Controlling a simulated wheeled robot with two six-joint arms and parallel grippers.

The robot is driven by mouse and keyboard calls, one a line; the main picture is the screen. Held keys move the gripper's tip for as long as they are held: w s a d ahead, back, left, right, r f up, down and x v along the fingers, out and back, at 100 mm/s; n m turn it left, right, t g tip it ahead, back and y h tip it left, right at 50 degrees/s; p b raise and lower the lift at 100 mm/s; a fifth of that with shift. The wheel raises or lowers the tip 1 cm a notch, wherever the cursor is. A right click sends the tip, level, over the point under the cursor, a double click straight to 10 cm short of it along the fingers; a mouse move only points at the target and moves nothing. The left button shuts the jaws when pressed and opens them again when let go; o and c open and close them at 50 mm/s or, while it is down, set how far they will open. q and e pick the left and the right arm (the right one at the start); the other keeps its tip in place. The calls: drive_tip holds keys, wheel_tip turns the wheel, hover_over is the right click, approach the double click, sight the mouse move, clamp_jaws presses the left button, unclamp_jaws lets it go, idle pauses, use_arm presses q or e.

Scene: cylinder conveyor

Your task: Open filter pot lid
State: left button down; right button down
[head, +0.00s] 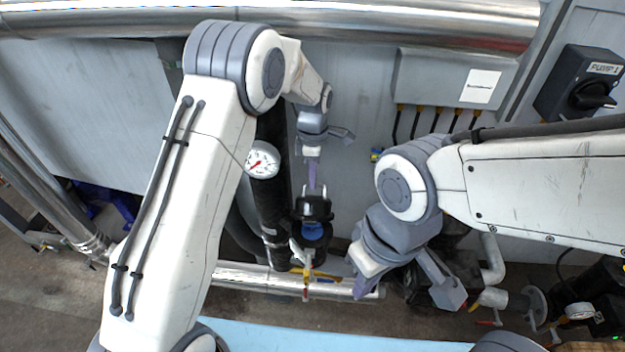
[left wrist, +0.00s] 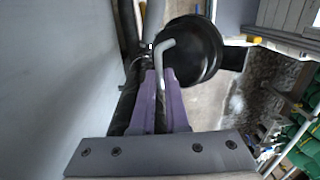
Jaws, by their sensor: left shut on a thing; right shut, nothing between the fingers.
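The filter pot (head: 313,232) stands low in the middle of the head view, with a blue band below its black lid (head: 314,207). In the left wrist view the lid (left wrist: 192,50) is a round black disc with a bent pale metal handle (left wrist: 162,58). My left gripper (head: 312,184) reaches down from above to the lid. Its purple fingers (left wrist: 161,85) are shut on the handle. I cannot tell whether the lid is raised from the pot. My right gripper (head: 361,288) is shut and empty, to the right of the pot and apart from it.
A black vertical pipe with a pressure gauge (head: 262,160) stands just left of the pot. A shiny horizontal pipe (head: 240,275) and a yellow valve handle (head: 318,276) lie below. A grey box with cables (head: 440,78) and a pump switch (head: 588,95) are on the wall.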

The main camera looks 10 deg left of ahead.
use_arm(q)
drive_tip(key=shift+f, duration=0.2)
idle(0.3)
drive_tip(key=c, duration=0.9)
unclamp_jaws()
drive_tip(key=shift+w, duration=0.1)
drive_tip(key=shift+r, duration=0.1)
drive_tip(key=shift+w+r, duration=0.1)
drive_tip(key=shift+r, duration=0.2)
wheel_tip(320, 180, up, 3)
drive_tip(key=shift+f+b, duration=0.15)
drive_tip(key=shift+b, duration=0.85)
drive_tip(key=shift+s+d+r+b, duration=0.5)
drive_tip(key=shift+s+d+r, duration=0.4)
drive_tip(key=shift+d+r, duration=0.65)
drive_tip(key=shift+s+d+r+b, duration=0.5)
drive_tip(key=shift+s+d+r, duration=0.45)
drive_tip(key=shift+d, duration=1)
drive_tip(key=shift+s+d+r+b, duration=0.5)
drive_tip(key=shift+s+d+r, duration=0.35)
drive_tip(key=shift+d+r, duration=0.7)
drive_tip(key=shift+d+f, duration=0.2)
